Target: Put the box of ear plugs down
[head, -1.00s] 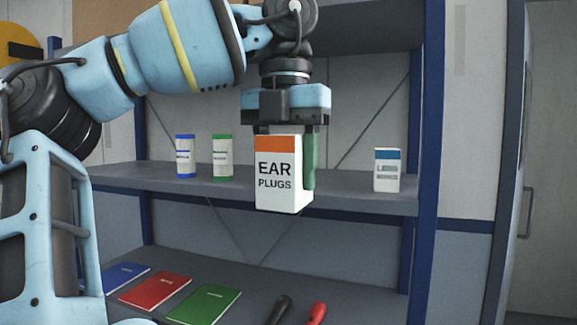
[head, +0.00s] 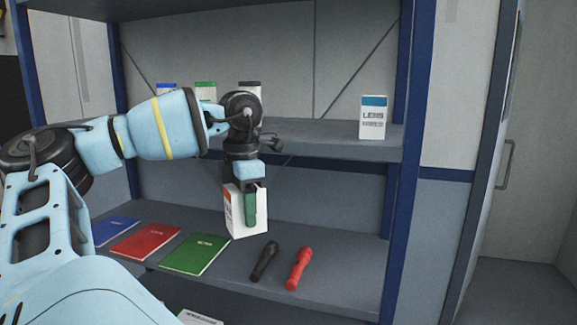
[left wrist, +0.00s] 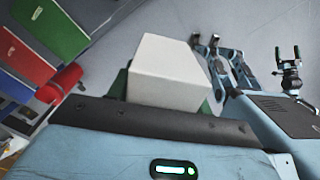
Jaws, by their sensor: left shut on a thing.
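The box of ear plugs (head: 237,222) is white with an orange top band. My left gripper (head: 248,200) is shut on it from above, its green finger across the near side. The box is upright over the lower shelf, right of the green book and behind the black torch. I cannot tell whether its bottom touches the shelf. In the left wrist view the box (left wrist: 165,70) shows as a plain white block between green fingers. My right gripper (left wrist: 287,55) appears at the right of that view, its fingers apart and empty.
The lower shelf (head: 335,285) holds a blue book (head: 113,232), a red book (head: 146,241), a green book (head: 195,253), a black torch (head: 264,261) and a red torch (head: 299,268). Its right part is clear. A lens wipes box (head: 373,117) stands on the upper shelf (head: 325,137).

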